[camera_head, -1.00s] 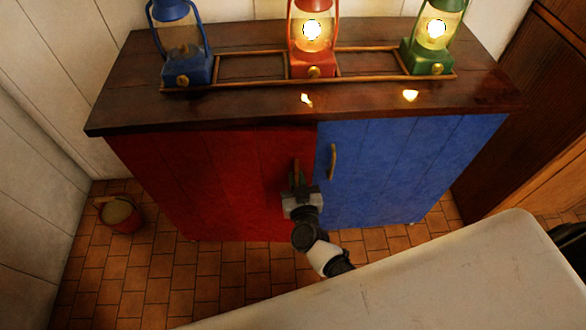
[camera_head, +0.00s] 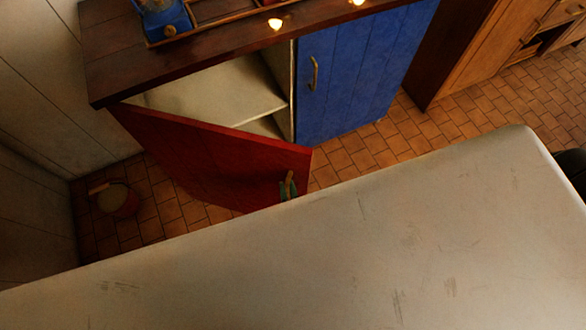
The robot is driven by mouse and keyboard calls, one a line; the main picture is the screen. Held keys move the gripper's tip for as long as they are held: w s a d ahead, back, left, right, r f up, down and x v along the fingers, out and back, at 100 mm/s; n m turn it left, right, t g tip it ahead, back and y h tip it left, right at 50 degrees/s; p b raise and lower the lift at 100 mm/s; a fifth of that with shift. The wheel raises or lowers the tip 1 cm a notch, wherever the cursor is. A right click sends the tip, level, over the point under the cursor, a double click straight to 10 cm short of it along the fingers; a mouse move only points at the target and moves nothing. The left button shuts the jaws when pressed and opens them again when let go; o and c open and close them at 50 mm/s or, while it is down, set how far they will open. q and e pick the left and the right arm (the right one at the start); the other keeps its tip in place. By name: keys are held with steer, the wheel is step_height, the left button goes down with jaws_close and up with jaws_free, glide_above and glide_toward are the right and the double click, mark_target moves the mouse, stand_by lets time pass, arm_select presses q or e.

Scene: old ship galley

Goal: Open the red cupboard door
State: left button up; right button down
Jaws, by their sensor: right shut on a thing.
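The red cupboard door (camera_head: 215,158) is swung well open, its free edge out towards me. Its handle (camera_head: 291,177) is at that edge. My right gripper (camera_head: 287,190) is at the handle and shut on it. Only a small part of the gripper shows. The rest of it and its arm are hidden behind the pale foreground surface. The cupboard's inside shows a pale shelf (camera_head: 215,95). The blue door (camera_head: 345,75) next to it is shut. My left gripper is not in view.
A bucket (camera_head: 118,200) stands on the tiled floor by the left wall. A blue lantern (camera_head: 165,18) stands on the dark wooden cupboard top (camera_head: 110,75). A pale scuffed surface (camera_head: 400,230) fills the foreground. Tiled floor (camera_head: 440,120) is free at right.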

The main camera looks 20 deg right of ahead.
steer(key=shift+s+a, duration=1.2)
steer(key=shift+s, duration=0.15)
steer(key=c, duration=1.2)
jaws_free()
steer(key=s+a+p, duration=0.1)
steer(key=s, duration=0.9)
steer(key=shift+s, duration=0.35)
